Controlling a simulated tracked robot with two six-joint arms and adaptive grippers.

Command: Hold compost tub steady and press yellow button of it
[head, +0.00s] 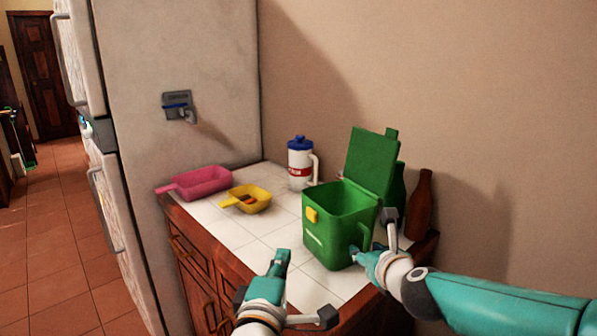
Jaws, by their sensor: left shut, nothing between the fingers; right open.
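The green compost tub (328,236) stands upright on the white tiled counter, its lid (371,162) swung up and open at the back. The yellow button (312,215) sits high on its front-left face. A green side handle (364,236) shows on its right side. My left gripper (281,258) is shut and empty, in front of the tub and lower left of it in the picture, apart from the button. My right gripper (362,252) is open at the tub's right side, close below the handle; I cannot tell whether it touches.
A pink scoop (203,182) and a yellow scoop (250,199) with small orange bits lie left on the counter. A white jug with blue lid (300,163) stands behind. Brown (420,203) and green (397,188) bottles stand close behind the tub, near the wall.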

